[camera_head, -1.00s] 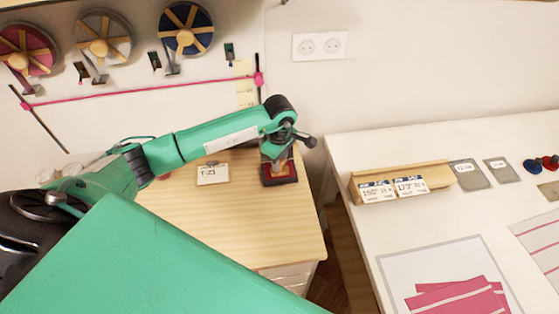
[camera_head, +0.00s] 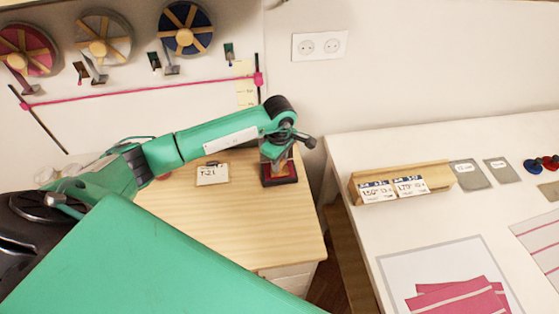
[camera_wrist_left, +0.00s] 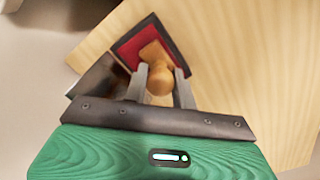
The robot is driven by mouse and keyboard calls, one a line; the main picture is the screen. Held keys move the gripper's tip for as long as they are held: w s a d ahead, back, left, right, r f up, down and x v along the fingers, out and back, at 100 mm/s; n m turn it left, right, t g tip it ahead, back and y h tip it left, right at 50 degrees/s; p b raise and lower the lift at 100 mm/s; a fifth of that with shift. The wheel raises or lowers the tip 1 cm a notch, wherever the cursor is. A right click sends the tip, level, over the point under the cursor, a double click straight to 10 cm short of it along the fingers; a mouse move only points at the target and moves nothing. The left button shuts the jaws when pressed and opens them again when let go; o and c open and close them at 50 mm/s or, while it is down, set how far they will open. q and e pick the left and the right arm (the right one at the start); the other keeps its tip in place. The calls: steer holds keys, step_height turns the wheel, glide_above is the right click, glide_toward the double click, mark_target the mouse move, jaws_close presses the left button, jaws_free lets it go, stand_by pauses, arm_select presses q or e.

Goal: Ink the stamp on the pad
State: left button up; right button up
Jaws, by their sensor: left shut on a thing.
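The ink pad (camera_head: 281,181) is a dark-edged box with a red face on the wooden desk, near its back right corner. The stamp (camera_wrist_left: 160,84) has a round wooden handle and a wooden body, and shows over the red pad (camera_wrist_left: 128,46) in the left wrist view. My left gripper (camera_head: 279,152) points down above the pad. In the left wrist view its fingers (camera_wrist_left: 159,78) are shut on the stamp's handle. The stamp's underside is hidden, so I cannot tell whether it touches the pad. My right gripper is not in view.
A small card (camera_head: 212,174) marked T-21 lies on the wooden desk (camera_head: 240,225), left of the pad. A white table (camera_head: 350,160) at the right holds a wooden card holder (camera_head: 435,177) and pink striped cloth (camera_head: 455,300). The desk's front right is clear.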

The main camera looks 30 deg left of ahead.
arm_select(q)
steer(key=shift+r, duration=0.2)
jaws_close()
steer(key=shift+r+p, duration=1.3)
steer(key=shift+r, duration=1.75)
steer(key=s+d+r+m+b, duration=0.1)
steer(key=s+d+r+m, duration=0.2)
steer(key=s+m, duration=0.2)
steer(key=s+d+r+m, duration=0.3)
steer(key=s+m, duration=0.3)
steer(key=m, duration=0.5)
steer(key=shift+r+b, duration=0.15)
steer(key=shift+b, duration=0.2)
